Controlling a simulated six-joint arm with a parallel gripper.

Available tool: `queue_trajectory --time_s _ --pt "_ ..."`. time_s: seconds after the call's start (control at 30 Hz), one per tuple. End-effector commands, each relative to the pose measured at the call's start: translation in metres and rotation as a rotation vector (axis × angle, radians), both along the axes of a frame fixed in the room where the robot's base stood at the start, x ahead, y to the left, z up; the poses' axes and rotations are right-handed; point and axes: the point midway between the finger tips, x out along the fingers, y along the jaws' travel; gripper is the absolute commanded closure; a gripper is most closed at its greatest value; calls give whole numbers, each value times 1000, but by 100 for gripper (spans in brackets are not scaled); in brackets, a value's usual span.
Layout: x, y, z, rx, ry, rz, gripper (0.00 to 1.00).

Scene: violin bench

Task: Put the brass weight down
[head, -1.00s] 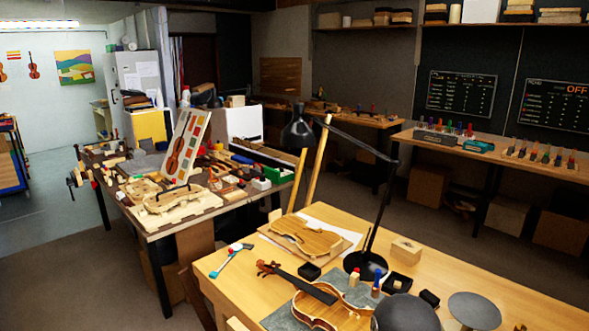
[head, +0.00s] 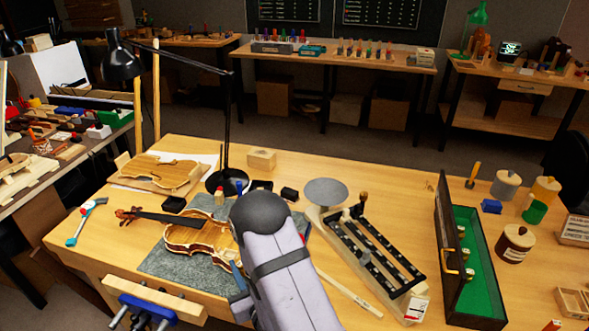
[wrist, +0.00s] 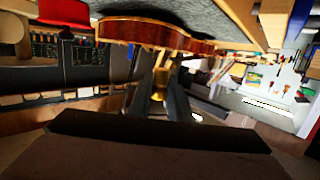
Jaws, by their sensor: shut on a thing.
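My gripper (wrist: 160,98) shows in the wrist view with its two dark fingers closed on a small golden piece, which looks like the brass weight (wrist: 160,82). The weight is partly hidden between the fingers. A violin body (wrist: 145,32) lies close by at the top of the wrist view. In the head view my grey arm covers the fingers and the weight, so their height above the bench cannot be told there. The violin (head: 195,243) lies on a grey mat (head: 165,266) left of my arm.
A balance-like device with dark rails (head: 375,250) stands right of my arm. A green-lined case (head: 487,285) holds several small pieces. Jars, including a wooden-lidded one (head: 515,243), stand further right. A black lamp (head: 227,130) rises behind the violin. Bare wood lies around (head: 405,190).

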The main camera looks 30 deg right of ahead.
Motion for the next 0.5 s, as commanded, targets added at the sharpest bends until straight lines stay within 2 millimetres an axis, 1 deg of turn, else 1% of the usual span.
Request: queue_trajectory --time_s 0.03,0.1,0.27,0.5 --pt "2 -10 -7 -1 -3 -23 100" --pt "5 -26 -9 0 -8 -58 100" --pt "15 -68 -3 -2 -16 -147 100" --pt "25 -114 32 -1 -13 -240 100"
